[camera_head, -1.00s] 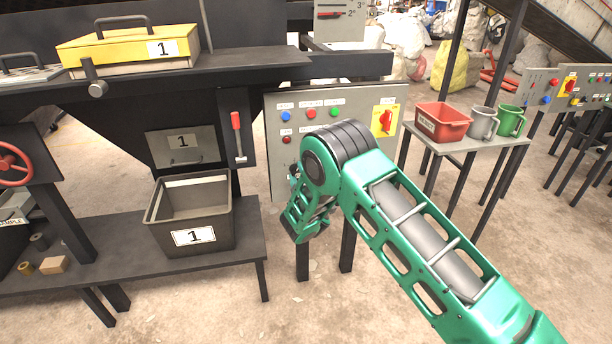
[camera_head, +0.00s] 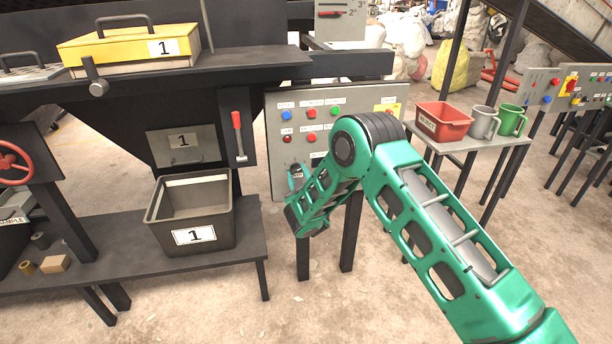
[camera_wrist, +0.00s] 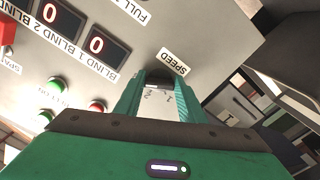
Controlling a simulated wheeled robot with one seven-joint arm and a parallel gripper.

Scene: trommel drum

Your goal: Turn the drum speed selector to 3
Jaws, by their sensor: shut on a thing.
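The drum speed selector is a dark knob (camera_wrist: 158,75) below the SPEED label (camera_wrist: 174,61) on the grey control panel (camera_wrist: 215,30), seen upside down in the wrist view. My gripper (camera_wrist: 158,96) has its two teal fingers on either side of the knob, shut on it. Small scale marks show between the fingers, but the knob's pointer setting cannot be read.
Two displays (camera_wrist: 96,41) read 0, with green (camera_wrist: 55,84) and red buttons near the fingers. A lever with a red handle (camera_head: 237,130) is left of the panel. A black bin (camera_head: 200,255) stands on the low bench. A red tray (camera_head: 443,118) and mugs stand on the right table.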

